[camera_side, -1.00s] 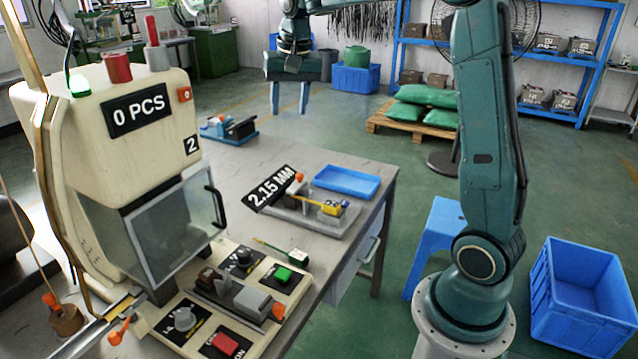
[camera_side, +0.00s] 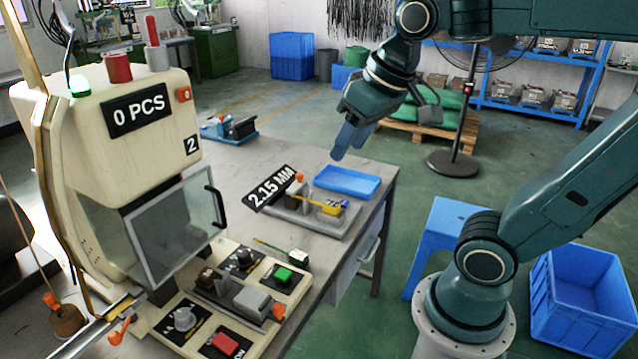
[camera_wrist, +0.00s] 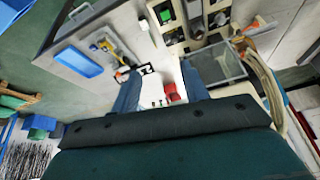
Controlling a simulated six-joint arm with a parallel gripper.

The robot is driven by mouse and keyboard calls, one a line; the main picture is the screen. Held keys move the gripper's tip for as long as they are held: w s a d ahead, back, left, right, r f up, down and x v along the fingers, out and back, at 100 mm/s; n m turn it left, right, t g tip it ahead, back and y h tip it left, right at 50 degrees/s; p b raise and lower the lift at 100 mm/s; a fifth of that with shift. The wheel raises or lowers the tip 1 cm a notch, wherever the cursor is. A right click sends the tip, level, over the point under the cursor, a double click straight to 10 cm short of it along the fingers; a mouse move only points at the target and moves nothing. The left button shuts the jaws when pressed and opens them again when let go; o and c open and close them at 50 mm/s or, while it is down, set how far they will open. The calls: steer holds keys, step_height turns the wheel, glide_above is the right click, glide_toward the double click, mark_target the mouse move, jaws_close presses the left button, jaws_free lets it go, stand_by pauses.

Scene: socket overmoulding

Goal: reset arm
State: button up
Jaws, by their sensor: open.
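My gripper (camera_side: 351,140) hangs in the air above the far right corner of the table (camera_side: 262,160), near the blue tray (camera_side: 347,182). Its fingers point down and to the left, and it holds nothing. In the wrist view my gripper (camera_wrist: 160,88) shows two fingers spread apart with a gap between them, through which the machine's top with a red part is seen.
The moulding machine (camera_side: 115,130) stands on the left with its display reading 0 PCS. A gauge fixture (camera_side: 318,210) marked 2.15 MM sits beside the tray. A blue vise (camera_side: 228,128) is at the table's back. A blue crate (camera_side: 585,300) and stool (camera_side: 432,240) stand right.

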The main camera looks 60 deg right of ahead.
steer(key=s+a+f+n, duration=0.1)
steer(key=s+f+n, duration=0.1)
steer(key=s, duration=0.3)
steer(key=shift+s+a+f+t, duration=0.25)
steer(key=shift+a+f+t, duration=0.15)
steer(key=shift+f, duration=0.2)
